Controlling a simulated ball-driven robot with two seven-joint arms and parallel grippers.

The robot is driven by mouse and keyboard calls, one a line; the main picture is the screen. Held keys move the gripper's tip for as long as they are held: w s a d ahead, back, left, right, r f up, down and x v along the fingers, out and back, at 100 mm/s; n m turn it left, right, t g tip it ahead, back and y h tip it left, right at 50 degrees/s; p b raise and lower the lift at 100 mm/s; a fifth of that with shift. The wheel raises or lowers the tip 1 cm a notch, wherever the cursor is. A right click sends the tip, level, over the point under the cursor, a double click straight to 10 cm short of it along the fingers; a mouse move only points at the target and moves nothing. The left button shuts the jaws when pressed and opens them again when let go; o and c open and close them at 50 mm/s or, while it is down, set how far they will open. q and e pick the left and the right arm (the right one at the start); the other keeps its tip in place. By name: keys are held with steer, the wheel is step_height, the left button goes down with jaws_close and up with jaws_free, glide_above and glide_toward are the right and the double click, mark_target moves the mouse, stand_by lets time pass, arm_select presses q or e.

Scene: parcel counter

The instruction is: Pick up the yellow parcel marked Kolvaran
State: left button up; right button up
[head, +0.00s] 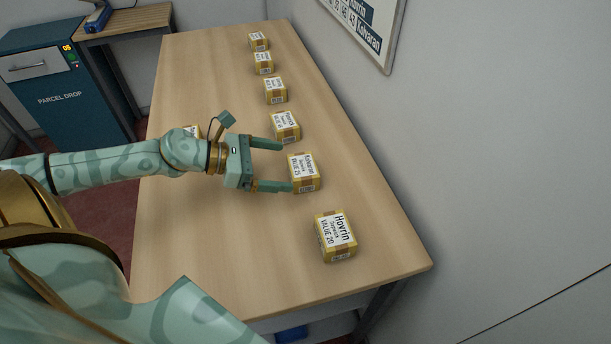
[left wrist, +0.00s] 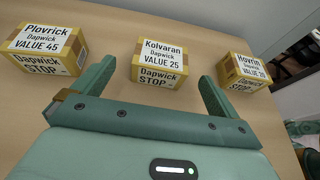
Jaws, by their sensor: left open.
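The yellow parcel marked Kolvaran (head: 304,172) stands on the wooden counter, second from the near end of the row. In the left wrist view the Kolvaran parcel (left wrist: 160,62) reads "Dapwick VALUE 25" and sits ahead of and between the fingers. My left gripper (head: 280,166) is open, its fingers pointing at the parcel from the left. The lower fingertip is close to the parcel's near left side; I cannot tell whether they touch. The left gripper's fingers also show in the left wrist view (left wrist: 153,84). My right gripper is not in view.
The Hovrin parcel (head: 335,236) is nearer, and the Plovrick parcel (left wrist: 46,48) stands on the other side. More yellow parcels (head: 275,90) continue up the counter (head: 200,250). Another parcel is partly hidden behind my left arm (head: 195,130). A wall borders the counter's right side.

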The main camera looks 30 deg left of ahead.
mark_target(294, 166)
arm_select(q)
steer(key=shift+b+x, duration=0.4)
steer(key=shift+x, duration=0.4)
steer(key=x, duration=0.3)
steer(key=shift+w+r+b, duration=0.1)
steer(key=shift+b, duration=0.3)
steer(key=shift+w+d+f, duration=0.2)
steer(key=shift+w+d, duration=0.1)
steer(key=shift+d, duration=0.15)
steer(key=c, duration=1.1)
